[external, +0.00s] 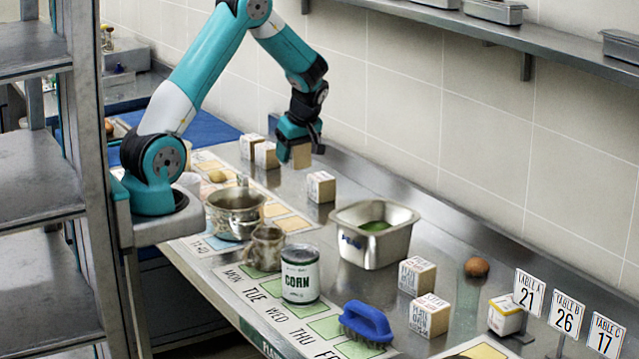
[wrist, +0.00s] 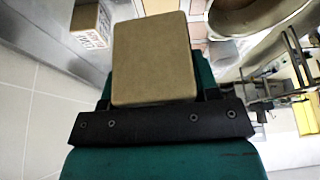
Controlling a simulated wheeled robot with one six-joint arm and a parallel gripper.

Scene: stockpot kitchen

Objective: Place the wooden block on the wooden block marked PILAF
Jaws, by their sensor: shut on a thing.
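My gripper (external: 298,140) is shut on a plain wooden block (external: 301,156) and holds it in the air above the back part of the steel counter. In the wrist view the held block (wrist: 155,58) fills the middle, with its bare tan face toward the camera. A lettered wooden block (external: 321,187) stands on the counter below and right of my gripper. Two more wooden blocks (external: 266,155) stand left of it, and two lettered blocks (external: 417,276) stand at the front right. The lettering is too small to tell which is marked PILAF.
A steel pot (external: 235,212), a steel pan (external: 374,240), a metal mug (external: 265,248) and a CORN can (external: 301,275) stand mid-counter. A blue brush (external: 366,323) and table-number signs (external: 566,315) are toward the front right. A shelf (external: 450,22) runs along the wall.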

